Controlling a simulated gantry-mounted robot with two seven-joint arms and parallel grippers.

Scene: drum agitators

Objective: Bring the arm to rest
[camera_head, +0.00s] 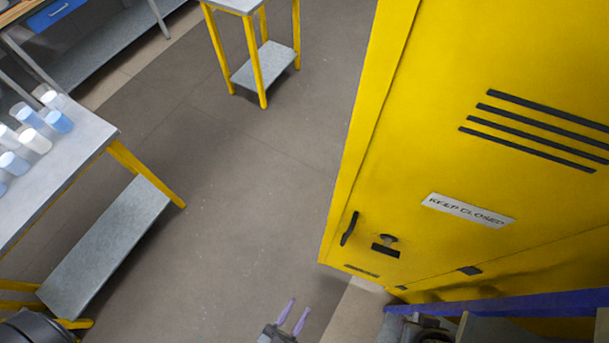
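My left gripper (298,306) shows at the bottom edge, a little left of the cabinet's lower corner. Its two purple fingers point up the picture and stand apart, with floor showing between them, so it is open and empty. Its wrist is cut off by the bottom edge. My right gripper is not in view.
A tall yellow cabinet (440,120) with a "KEEP CLOSED" label (467,210) fills the right side; its door looks shut. A table (75,135) with several white and blue containers (35,140) stands at left. A small yellow-legged stand (265,68) is farther back. Open floor (230,190) lies between.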

